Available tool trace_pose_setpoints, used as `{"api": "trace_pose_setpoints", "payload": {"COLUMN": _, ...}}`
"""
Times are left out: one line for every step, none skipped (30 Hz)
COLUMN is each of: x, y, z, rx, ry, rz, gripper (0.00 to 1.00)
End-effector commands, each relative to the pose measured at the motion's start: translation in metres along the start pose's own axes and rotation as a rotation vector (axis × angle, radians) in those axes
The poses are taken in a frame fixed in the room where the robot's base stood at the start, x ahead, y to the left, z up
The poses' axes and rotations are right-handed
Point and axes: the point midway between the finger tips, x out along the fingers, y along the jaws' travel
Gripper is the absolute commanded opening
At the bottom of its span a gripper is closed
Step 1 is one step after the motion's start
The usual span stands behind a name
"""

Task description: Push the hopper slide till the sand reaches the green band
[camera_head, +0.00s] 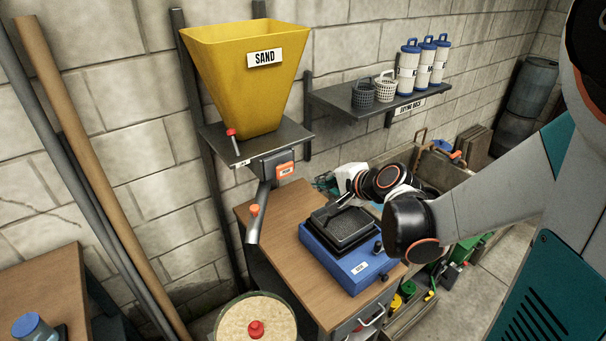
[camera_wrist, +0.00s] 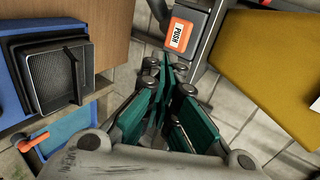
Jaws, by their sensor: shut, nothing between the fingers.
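The yellow hopper (camera_head: 245,85), labelled SAND, stands on a grey wall bracket. Its orange slide block (camera_head: 285,170) sits at the bracket's front, above a grey slanted spout (camera_head: 264,200). In the wrist view the slide block (camera_wrist: 180,34) reads PUSH, and the hopper (camera_wrist: 275,65) fills the right. I cannot make out a green band or sand level. My gripper (camera_head: 331,213) is shut and empty, right of the slide block; its fingertips (camera_wrist: 168,72) appear close to it.
A blue box (camera_head: 350,268) with a black tray stands on the wooden bench (camera_head: 280,215) under my gripper. A wall shelf (camera_head: 360,103) holds baskets and canisters. Poles (camera_head: 90,170) lean at left. A red-topped lever (camera_head: 232,137) stands on the hopper bracket.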

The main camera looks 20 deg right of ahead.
Motion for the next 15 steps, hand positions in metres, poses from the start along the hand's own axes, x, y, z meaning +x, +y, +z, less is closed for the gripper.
{"api": "trace_pose_setpoints", "payload": {"x": 0.004, "y": 0.000, "z": 0.000, "rx": -0.001, "ry": -0.001, "rz": 0.000, "gripper": 0.00}}
{"api": "trace_pose_setpoints", "payload": {"x": 0.007, "y": 0.001, "z": 0.000, "rx": -0.001, "ry": -0.001, "rz": 0.000, "gripper": 0.00}}
{"api": "trace_pose_setpoints", "payload": {"x": 0.012, "y": 0.001, "z": 0.000, "rx": -0.001, "ry": -0.001, "rz": 0.000, "gripper": 0.00}}
{"api": "trace_pose_setpoints", "payload": {"x": 0.016, "y": 0.001, "z": 0.000, "rx": -0.001, "ry": -0.001, "rz": 0.000, "gripper": 0.00}}
{"api": "trace_pose_setpoints", "payload": {"x": 0.021, "y": 0.001, "z": 0.001, "rx": -0.001, "ry": -0.002, "rz": 0.000, "gripper": 0.00}}
{"api": "trace_pose_setpoints", "payload": {"x": 0.028, "y": 0.002, "z": 0.001, "rx": -0.002, "ry": -0.003, "rz": 0.000, "gripper": 0.00}}
{"api": "trace_pose_setpoints", "payload": {"x": 0.033, "y": 0.002, "z": 0.001, "rx": -0.003, "ry": -0.003, "rz": 0.001, "gripper": 0.00}}
{"api": "trace_pose_setpoints", "payload": {"x": 0.039, "y": 0.002, "z": 0.001, "rx": -0.003, "ry": -0.002, "rz": 0.001, "gripper": 0.00}}
{"api": "trace_pose_setpoints", "payload": {"x": 0.047, "y": 0.002, "z": 0.001, "rx": -0.002, "ry": -0.002, "rz": 0.000, "gripper": 0.00}}
{"api": "trace_pose_setpoints", "payload": {"x": 0.053, "y": 0.002, "z": 0.001, "rx": -0.002, "ry": -0.002, "rz": 0.000, "gripper": 0.00}}
{"api": "trace_pose_setpoints", "payload": {"x": 0.059, "y": 0.002, "z": 0.001, "rx": -0.003, "ry": -0.003, "rz": 0.000, "gripper": 0.00}}
{"api": "trace_pose_setpoints", "payload": {"x": 0.067, "y": 0.002, "z": 0.001, "rx": -0.002, "ry": -0.003, "rz": 0.000, "gripper": 0.00}}
{"api": "trace_pose_setpoints", "payload": {"x": 0.073, "y": 0.002, "z": 0.001, "rx": -0.002, "ry": -0.002, "rz": 0.001, "gripper": 0.00}}
{"api": "trace_pose_setpoints", "payload": {"x": 0.079, "y": 0.002, "z": 0.001, "rx": -0.003, "ry": -0.002, "rz": 0.001, "gripper": 0.00}}
{"api": "trace_pose_setpoints", "payload": {"x": 0.086, "y": 0.002, "z": 0.001, "rx": -0.003, "ry": -0.002, "rz": 0.000, "gripper": 0.00}}
